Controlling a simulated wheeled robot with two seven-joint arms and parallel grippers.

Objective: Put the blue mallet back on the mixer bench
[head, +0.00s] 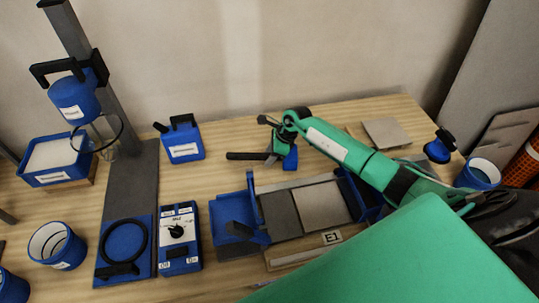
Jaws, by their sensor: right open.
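The blue mallet (290,158) lies on the wooden mixer bench (225,180), toward the back middle. Its black handle points left and its blue head is at the right, partly covered by my right gripper. My right gripper (270,139) is open, at the end of the green arm that comes in from the right. It is right at the mallet, around or just above where the handle meets the head; I cannot tell whether it touches. My left gripper is not in view.
The blue mixer (75,100) hangs on a grey column at the left. A blue labelled box (182,140) stands left of the mallet, a blue control box (178,238) nearer. A blue tile fixture (235,218) is in front. A blue cup (480,174) stands at the right end.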

